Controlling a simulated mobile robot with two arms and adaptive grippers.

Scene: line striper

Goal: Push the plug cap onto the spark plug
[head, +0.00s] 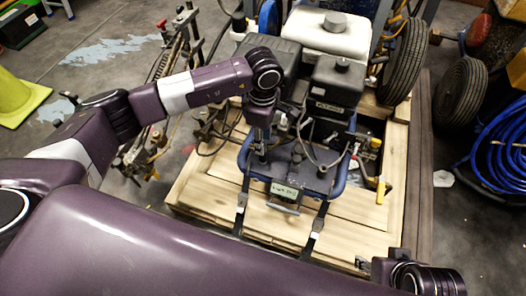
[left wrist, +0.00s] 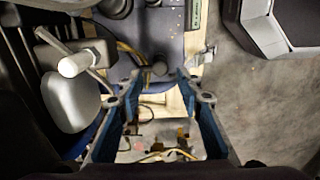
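My left gripper (head: 259,156) points down at the near left side of the engine (head: 336,82) on the line striper. In the left wrist view its two blue fingers (left wrist: 160,88) stand apart, and I see nothing held between them. A small dark rounded piece (left wrist: 159,68) shows just beyond the fingertips, close to a yellow cable; I cannot tell whether it is the plug cap. A dark lead (head: 304,130) loops down from the engine in the head view. I cannot make out the spark plug in either view.
The striper stands on a wooden pallet (head: 190,195) with a blue tubular frame (head: 334,190) and dark straps. A white tank (head: 327,36) sits behind the engine. A wheel (head: 404,68) and a blue hose coil (head: 503,145) are at right. Hoses and a valve rack crowd the left.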

